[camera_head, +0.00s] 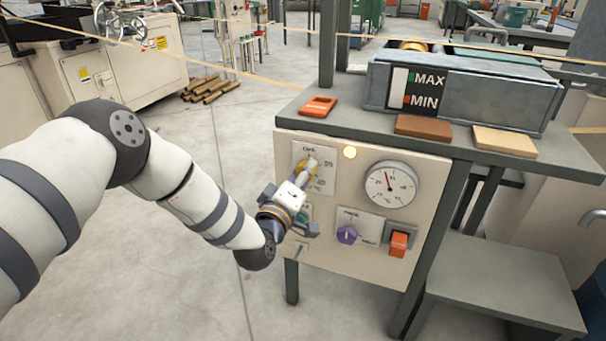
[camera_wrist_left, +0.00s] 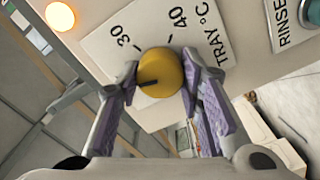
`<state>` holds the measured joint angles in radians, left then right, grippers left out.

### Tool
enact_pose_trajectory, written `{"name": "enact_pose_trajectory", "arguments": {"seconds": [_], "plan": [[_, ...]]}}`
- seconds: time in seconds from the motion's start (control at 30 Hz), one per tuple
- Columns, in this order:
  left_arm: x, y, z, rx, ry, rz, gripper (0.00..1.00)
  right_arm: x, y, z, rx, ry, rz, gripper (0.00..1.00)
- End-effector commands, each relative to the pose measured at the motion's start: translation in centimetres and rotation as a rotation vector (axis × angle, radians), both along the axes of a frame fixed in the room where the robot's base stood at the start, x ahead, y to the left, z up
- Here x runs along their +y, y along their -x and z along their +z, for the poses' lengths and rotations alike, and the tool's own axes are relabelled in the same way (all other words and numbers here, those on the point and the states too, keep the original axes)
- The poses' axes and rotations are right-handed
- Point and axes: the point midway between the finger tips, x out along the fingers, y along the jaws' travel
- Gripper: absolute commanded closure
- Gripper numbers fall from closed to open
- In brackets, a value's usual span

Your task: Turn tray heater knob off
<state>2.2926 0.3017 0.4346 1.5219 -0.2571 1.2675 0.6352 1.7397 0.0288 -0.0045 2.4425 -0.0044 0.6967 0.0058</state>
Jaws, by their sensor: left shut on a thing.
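The tray heater knob is a round yellow knob (camera_wrist_left: 160,74) with a dark pointer line, on a white plate (camera_wrist_left: 120,38) marked 30, 40 and TRAY °C. In the left wrist view my left gripper (camera_wrist_left: 160,82) has its purple-padded fingers on either side of the knob, shut on it. The pointer line points toward the lower left in that view. In the head view my left gripper (camera_head: 309,170) reaches the upper left of the panel and mostly covers the knob. My right gripper is not in view.
The cream panel (camera_head: 330,250) also carries a lit amber lamp (camera_head: 349,152), a round gauge (camera_head: 390,186), a purple knob (camera_head: 347,234) and an orange switch (camera_head: 399,243). The bench top above holds an orange object (camera_head: 318,106), a brown block (camera_head: 424,128) and a MAX/MIN tank (camera_head: 500,98).

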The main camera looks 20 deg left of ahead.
Motion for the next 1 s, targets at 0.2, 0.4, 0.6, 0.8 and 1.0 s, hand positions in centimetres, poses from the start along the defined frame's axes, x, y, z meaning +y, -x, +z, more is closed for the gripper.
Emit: {"name": "enact_pose_trajectory", "arguments": {"seconds": [0.2, 0.4, 0.6, 0.8, 1.0], "plan": [[-0.03, 0.05, -0.14, 0.008, 0.144, -0.001, 0.94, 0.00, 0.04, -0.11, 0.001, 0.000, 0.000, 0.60], [-0.06, 0.05, -0.11, 0.010, 0.229, -0.001, 0.94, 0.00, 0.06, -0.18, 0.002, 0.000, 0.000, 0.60], [-0.11, 0.05, -0.07, 0.012, 0.273, -0.002, 0.94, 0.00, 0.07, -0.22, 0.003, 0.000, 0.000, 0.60], [-0.12, 0.05, -0.07, 0.012, 0.286, -0.002, 0.94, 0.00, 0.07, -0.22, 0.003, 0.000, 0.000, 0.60], [-0.12, 0.05, -0.06, 0.012, 0.286, -0.002, 0.94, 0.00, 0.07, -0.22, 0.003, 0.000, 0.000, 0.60]]}}
